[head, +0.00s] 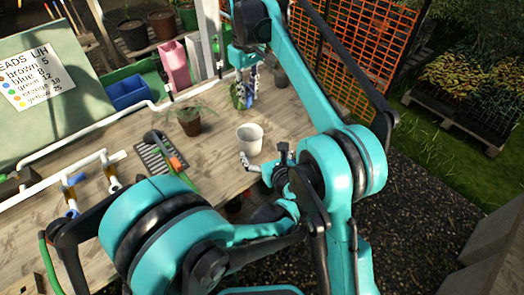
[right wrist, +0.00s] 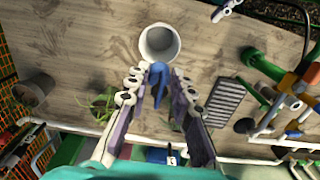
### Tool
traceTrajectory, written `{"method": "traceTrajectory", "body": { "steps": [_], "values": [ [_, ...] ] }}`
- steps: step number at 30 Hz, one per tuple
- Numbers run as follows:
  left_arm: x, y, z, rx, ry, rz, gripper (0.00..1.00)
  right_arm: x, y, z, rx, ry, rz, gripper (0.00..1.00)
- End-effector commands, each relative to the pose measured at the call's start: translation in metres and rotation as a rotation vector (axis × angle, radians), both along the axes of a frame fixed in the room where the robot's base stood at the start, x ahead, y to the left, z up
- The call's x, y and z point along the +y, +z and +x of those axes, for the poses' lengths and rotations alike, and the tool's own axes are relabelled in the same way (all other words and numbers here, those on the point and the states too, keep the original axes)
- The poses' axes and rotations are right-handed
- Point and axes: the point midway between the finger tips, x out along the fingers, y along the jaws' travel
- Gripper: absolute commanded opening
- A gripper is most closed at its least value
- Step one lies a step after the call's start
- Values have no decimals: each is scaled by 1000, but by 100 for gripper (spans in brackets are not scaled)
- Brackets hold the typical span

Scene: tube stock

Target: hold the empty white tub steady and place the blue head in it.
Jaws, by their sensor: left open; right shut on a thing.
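The white tub (head: 250,138) stands upright on the wooden bench and looks empty; it also shows in the right wrist view (right wrist: 160,43). My right gripper (head: 246,88) is shut on the blue head (right wrist: 157,80), which it holds behind the tub in the head view. In the right wrist view the head sits between my finger pads, just below the tub's rim in the picture; its height above the bench is hard to judge. My left gripper (head: 264,160) is open in front of the tub, near its base. I cannot tell whether it touches the tub.
A potted plant (head: 190,122) and a dark slotted tray (head: 153,155) lie left of the tub. White pipes (head: 95,128) run along the bench's back and left. A pink bin (head: 175,65) and a blue bin (head: 128,92) stand behind. An orange mesh (head: 352,50) is at right.

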Motion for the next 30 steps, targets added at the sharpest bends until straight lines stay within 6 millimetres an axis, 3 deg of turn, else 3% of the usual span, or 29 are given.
{"method": "traceTrajectory", "body": {
  "steps": [18, 30],
  "values": [
    [31, -39, 89, 0, 4, 0, 95, 0, 0, 0, 0, 0, 0, 8],
    [36, -45, 102, 0, 1, -1, 95, 0, 0, 0, 0, 0, 0, 8]
  ]
}}
